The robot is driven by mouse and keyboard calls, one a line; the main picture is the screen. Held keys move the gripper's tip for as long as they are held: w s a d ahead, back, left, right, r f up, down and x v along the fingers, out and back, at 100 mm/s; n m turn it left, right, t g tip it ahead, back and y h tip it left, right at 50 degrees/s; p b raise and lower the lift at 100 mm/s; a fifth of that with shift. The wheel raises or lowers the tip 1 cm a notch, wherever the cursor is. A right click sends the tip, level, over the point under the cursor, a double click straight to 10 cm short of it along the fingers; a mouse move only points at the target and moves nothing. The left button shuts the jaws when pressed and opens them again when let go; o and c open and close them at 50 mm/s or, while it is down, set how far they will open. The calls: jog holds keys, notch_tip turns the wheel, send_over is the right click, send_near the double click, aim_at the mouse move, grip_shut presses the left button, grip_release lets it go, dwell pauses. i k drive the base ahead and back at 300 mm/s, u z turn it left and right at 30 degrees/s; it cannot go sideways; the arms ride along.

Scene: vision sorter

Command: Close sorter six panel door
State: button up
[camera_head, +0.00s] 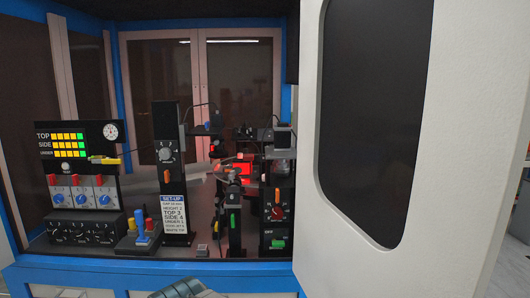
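A large white panel door (461,150) with a dark rounded window fills the right side of the view. It stands open, swung out toward me at the right of the sorter's blue-framed opening, and its top and bottom run out of view. No handle shows on it. The sorter's blue frame (60,275) runs along the bottom of the opening. A small grey ribbed part, which looks like the end of my arm or my gripper (188,289), just enters at the bottom edge, left of the door. Its fingers are hidden, and no contact with the door shows.
Inside the opening stand a control panel (78,140) with coloured lights, black posts with knobs, a blue joystick (141,224) and a red-lit device (237,170). Closed dark-glass doors (243,90) form the back. A strip of floor shows at the far right.

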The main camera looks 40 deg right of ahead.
aim_at(413, 119)
jog(key=u, duration=1.3)
jog(key=k, duration=1.95)
jog(key=z, duration=1.1)
jog(key=i, duration=0.45)
jog(key=z, duration=0.2)
jog(key=k, duration=0.6)
jog(key=z, duration=0.15)
